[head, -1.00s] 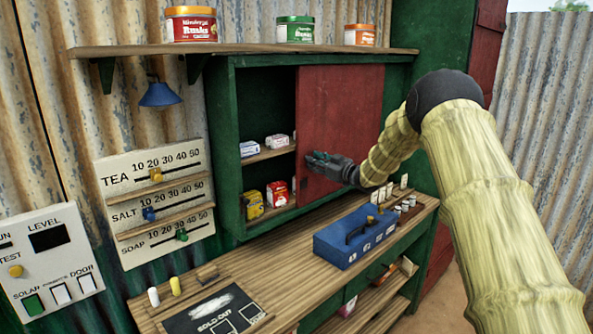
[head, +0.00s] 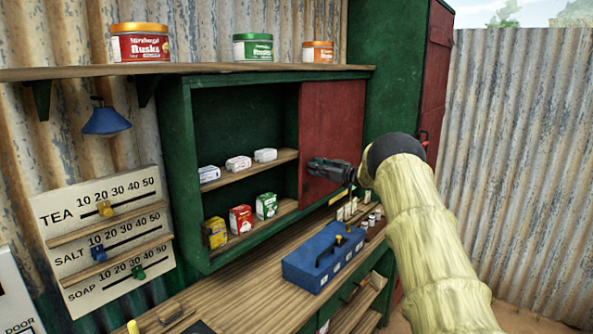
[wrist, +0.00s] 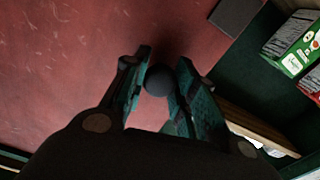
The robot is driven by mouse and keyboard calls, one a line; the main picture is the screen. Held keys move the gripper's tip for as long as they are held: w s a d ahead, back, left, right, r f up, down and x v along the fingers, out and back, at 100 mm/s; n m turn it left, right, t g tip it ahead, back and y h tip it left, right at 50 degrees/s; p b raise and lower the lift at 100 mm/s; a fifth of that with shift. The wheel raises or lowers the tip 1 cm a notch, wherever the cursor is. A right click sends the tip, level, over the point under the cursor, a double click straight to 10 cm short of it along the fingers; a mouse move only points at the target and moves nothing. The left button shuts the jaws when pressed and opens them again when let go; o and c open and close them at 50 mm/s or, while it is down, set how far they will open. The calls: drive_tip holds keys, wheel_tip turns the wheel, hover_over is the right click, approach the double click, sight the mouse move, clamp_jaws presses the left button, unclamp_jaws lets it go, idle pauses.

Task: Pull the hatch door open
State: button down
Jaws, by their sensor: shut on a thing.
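The hatch door is a dark red sliding panel (head: 333,125) on the front of the green cabinet (head: 181,158). It covers the right part of the cabinet, and the left part stands open. My gripper (head: 316,166) is at the door's left edge, low on the panel. In the wrist view my gripper (wrist: 160,90) is shut on a dark round knob (wrist: 158,80), with a finger on each side of it. The red door (wrist: 70,60) fills most of that view. The knob is hidden behind the fingers in the head view.
Small boxes stand on the cabinet's two shelves, among them a green box (head: 266,205) and a red box (head: 241,219). A blue cash box (head: 318,258) sits on the wooden counter (head: 235,300) below. Tins stand on the top shelf (head: 230,69). A green cupboard (head: 395,90) stands at the right.

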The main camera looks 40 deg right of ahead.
drive_tip(key=shift+w+d, duration=0.1)
drive_tip(key=shift+d, duration=0.3)
drive_tip(key=c, duration=1.1)
unclamp_jaws()
drive_tip(key=v, duration=1.2)
